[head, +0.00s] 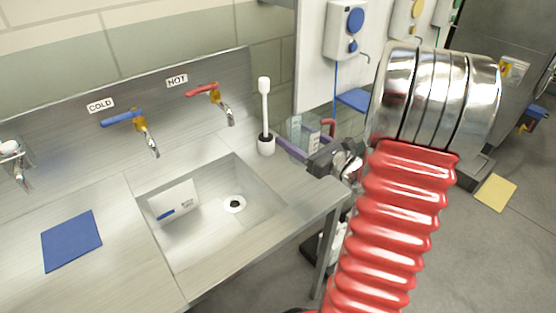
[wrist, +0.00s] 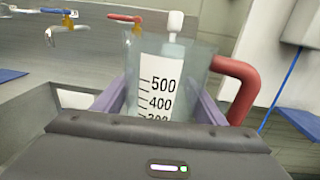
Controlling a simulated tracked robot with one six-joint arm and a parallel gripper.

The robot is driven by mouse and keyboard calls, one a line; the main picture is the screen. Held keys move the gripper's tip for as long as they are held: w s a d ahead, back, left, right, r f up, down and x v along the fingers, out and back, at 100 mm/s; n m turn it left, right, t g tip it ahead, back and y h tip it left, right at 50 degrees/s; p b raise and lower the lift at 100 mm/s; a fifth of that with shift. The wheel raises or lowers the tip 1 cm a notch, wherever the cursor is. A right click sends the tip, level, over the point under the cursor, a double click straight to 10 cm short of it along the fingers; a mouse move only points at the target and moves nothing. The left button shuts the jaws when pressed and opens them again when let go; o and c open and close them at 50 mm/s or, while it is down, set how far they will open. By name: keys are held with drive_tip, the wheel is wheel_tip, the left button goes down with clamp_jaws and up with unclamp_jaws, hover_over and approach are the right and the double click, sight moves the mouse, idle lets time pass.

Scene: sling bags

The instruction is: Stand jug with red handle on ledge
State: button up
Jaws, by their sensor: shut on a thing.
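The clear jug (wrist: 190,62) with black measuring marks stands between the purple fingers of my gripper (wrist: 160,105) in the wrist view. Its red handle (wrist: 240,85) sticks out to the right. My gripper is shut on the jug, which looks about upright. The dark gripper body hides its lower part. In the head view the jug (head: 296,128) shows small beyond my red ribbed arm, near the right end of the steel counter (head: 110,195). Whether its base touches anything is hidden. I cannot tell which surface is the ledge.
A white brush in its holder (head: 266,140) stands on the counter just left of the jug. Blue-handled (head: 122,118) and red-handled (head: 203,90) taps stand behind the basin (head: 215,225). A blue cloth (head: 71,240) lies at left. Dispensers (head: 345,30) hang on the wall behind.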

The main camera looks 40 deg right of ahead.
drive_tip(key=shift+s+d, duration=0.15)
drive_tip(key=shift+d, duration=0.1)
drive_tip(key=shift+f, duration=0.1)
drive_tip(key=shift+s+f, duration=0.1)
drive_tip(key=shift+f, duration=0.15)
hover_over(297, 178)
drive_tip(key=shift+f, duration=2.6)
drive_tip(key=shift+f, duration=2.1)
drive_tip(key=shift+f, duration=0.1)
drive_tip(key=o, duration=1.3)
